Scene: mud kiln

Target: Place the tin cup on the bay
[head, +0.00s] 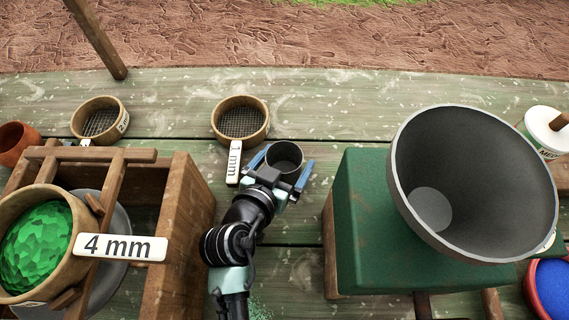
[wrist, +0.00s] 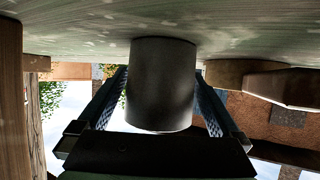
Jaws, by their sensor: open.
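The tin cup (head: 285,156) is a dark grey metal cup standing on the green-grey plank table. My gripper (head: 284,166) is around it, with one blue finger on each side of the cup. In the wrist view the cup (wrist: 162,84) stands between the two fingers (wrist: 160,105), with a gap visible at each side. The jaws are open and do not grip the cup. I cannot tell which surface is the bay.
A sieve tagged 1 mm (head: 240,119) sits just behind and left of the cup. A wooden frame (head: 180,215) with a 4 mm sieve of green grains (head: 38,245) is at left. A green block with a large grey bowl (head: 470,185) stands at right. The back planks are mostly clear.

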